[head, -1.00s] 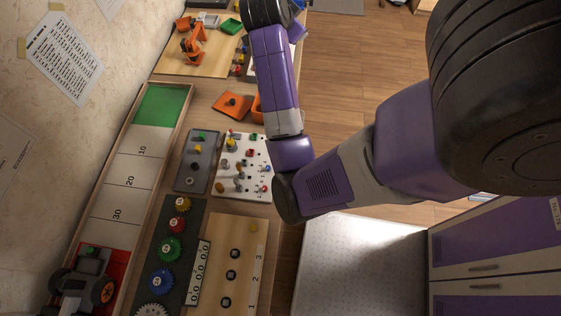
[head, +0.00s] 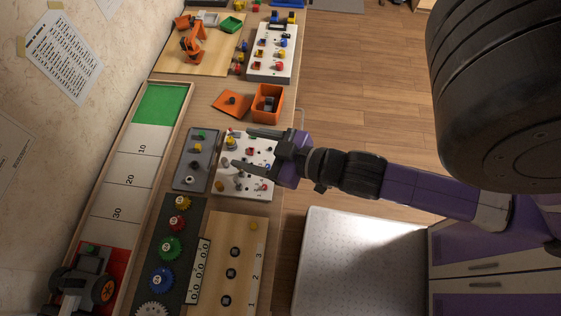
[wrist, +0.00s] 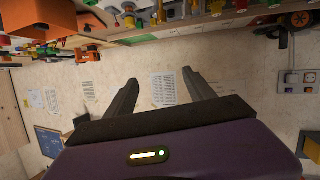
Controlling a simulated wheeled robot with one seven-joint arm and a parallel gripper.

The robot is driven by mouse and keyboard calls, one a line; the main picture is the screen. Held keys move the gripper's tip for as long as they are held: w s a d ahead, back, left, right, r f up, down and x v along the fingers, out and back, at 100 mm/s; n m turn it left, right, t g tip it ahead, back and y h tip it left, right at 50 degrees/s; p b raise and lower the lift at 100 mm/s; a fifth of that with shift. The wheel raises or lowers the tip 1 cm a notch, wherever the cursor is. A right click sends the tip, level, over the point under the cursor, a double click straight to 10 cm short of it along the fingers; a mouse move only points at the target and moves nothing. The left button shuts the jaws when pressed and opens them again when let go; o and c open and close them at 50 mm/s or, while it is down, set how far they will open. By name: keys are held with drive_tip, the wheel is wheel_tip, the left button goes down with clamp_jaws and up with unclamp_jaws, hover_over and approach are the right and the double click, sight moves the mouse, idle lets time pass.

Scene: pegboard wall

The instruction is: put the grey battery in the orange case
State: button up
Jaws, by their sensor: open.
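The orange case (head: 279,104) stands open on the bench near its right edge, with something dark and grey inside that I cannot make out. An orange lid-like piece with a dark knob (head: 225,103) lies just left of it. I cannot single out the grey battery; several small grey cylinders, one of them a grey peg (head: 220,186), are on the white board (head: 256,190). My gripper (head: 242,148) is open and empty, over the white board and below the case in the head view. Its fingers hide part of the board. In the wrist view the open fingers (wrist: 160,76) point toward the wall.
A grey tray (head: 187,175) with small parts lies left of the white board. Coloured gears (head: 162,280) and a wooden board with numbered holes (head: 245,240) lie below. Another white panel (head: 259,68) and an orange model arm (head: 194,40) are above.

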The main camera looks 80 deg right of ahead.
drive_tip(key=s+a+r+t+y, duration=0.1)
drive_tip(key=s+a+r+y, duration=0.2)
drive_tip(key=s+a, duration=0.6)
drive_tip(key=shift+a+r+n, duration=0.4)
drive_tip(key=shift+a+r, duration=0.5)
drive_tip(key=shift+a, duration=0.35)
